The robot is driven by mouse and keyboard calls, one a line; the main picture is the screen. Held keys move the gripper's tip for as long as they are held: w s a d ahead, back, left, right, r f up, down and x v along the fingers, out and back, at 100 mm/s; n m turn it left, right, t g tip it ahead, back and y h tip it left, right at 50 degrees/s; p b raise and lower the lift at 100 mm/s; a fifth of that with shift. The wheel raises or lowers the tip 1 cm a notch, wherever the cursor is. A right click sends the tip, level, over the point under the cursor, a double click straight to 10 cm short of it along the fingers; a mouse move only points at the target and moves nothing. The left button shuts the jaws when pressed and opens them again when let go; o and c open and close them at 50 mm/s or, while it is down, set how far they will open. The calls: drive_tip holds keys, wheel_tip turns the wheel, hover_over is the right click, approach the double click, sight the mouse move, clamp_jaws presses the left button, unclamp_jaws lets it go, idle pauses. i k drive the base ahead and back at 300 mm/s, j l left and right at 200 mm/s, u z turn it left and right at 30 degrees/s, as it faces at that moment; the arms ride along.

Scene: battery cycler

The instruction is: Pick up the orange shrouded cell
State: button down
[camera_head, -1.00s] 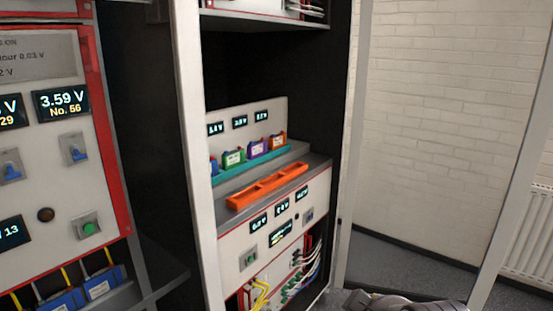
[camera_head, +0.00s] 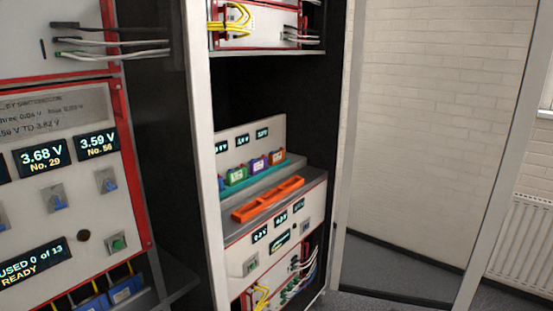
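The orange shrouded cell (camera_head: 277,157) stands at the right end of a row of cells on a teal strip (camera_head: 262,176) inside the open rack. To its left stand a purple cell (camera_head: 257,165), a green cell (camera_head: 237,174) and a blue one (camera_head: 222,182) partly hidden by the rack post. Small displays sit on the panel behind the row. My gripper is not in view.
An empty-looking orange tray (camera_head: 268,200) lies on the shelf in front of the cells. The white rack post (camera_head: 202,150) stands just left. A control panel (camera_head: 60,200) fills the left. Grey floor (camera_head: 390,265) is clear at the right.

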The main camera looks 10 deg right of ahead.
sight(278, 157)
drive_tip(key=u, duration=3.9)
drive_tip(key=k+l+z, duration=0.35)
drive_tip(key=l, duration=0.25)
drive_tip(key=k+l+z, duration=0.15)
drive_tip(key=l, duration=0.2)
drive_tip(key=k+l+z, duration=0.2)
drive_tip(key=l, duration=0.15)
drive_tip(key=k+l+z, duration=0.15)
drive_tip(key=l, duration=0.25)
drive_tip(key=k+l+z, duration=0.2)
drive_tip(key=l, duration=0.2)
drive_tip(key=l+z, duration=0.15)
drive_tip(key=l, duration=0.2)
